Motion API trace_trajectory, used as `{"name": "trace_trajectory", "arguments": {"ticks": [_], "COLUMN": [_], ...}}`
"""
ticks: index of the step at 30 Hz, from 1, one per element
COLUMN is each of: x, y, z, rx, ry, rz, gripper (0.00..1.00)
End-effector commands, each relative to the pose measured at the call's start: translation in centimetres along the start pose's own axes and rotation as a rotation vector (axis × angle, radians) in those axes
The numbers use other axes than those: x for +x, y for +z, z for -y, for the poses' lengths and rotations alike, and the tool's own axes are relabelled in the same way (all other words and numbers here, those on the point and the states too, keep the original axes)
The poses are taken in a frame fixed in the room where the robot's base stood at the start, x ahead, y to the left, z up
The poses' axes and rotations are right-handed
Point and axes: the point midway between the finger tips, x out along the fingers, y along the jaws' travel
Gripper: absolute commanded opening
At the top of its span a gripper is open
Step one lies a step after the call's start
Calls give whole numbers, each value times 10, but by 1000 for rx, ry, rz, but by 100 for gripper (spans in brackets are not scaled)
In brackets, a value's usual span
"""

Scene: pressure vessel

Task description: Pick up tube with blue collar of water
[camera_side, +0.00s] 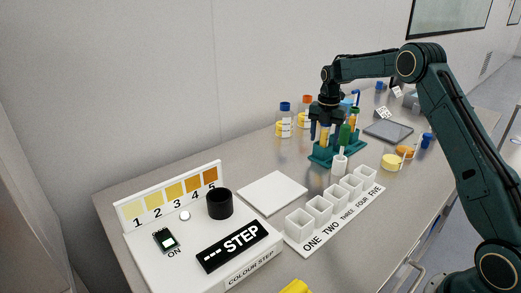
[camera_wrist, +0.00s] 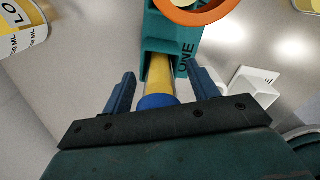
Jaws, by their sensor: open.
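A tube with a blue collar (camera_wrist: 156,102) and a yellow body stands in the teal rack (camera_wrist: 180,45) in the wrist view. My gripper (camera_wrist: 164,92) is open, with one dark blue finger on each side of this tube. I see gaps between the fingers and the tube. In the side view my gripper (camera_side: 326,128) is low over the teal rack (camera_side: 322,158), at a yellow tube (camera_side: 325,138). The gripper hides the top of that tube there. A green tube (camera_side: 345,134) stands close to its right.
An orange ring (camera_wrist: 190,16) is near the tube in the wrist view. Bottles (camera_side: 285,122) stand behind the rack, and a white holder (camera_side: 340,164) stands in front. Numbered white cups (camera_side: 320,207) and a white square pad (camera_side: 272,191) lie nearer the camera.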

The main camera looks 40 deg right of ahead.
Motion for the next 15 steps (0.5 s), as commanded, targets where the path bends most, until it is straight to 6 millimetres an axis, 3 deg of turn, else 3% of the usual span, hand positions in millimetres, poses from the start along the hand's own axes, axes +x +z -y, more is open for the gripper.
{"name": "trace_trajectory", "arguments": {"ticks": [10, 15], "x": [0, -1], "y": [0, 0], "z": [0, 0], "rx": [0, 0], "ry": [0, 0], "rz": [0, 0], "gripper": [57, 24]}}
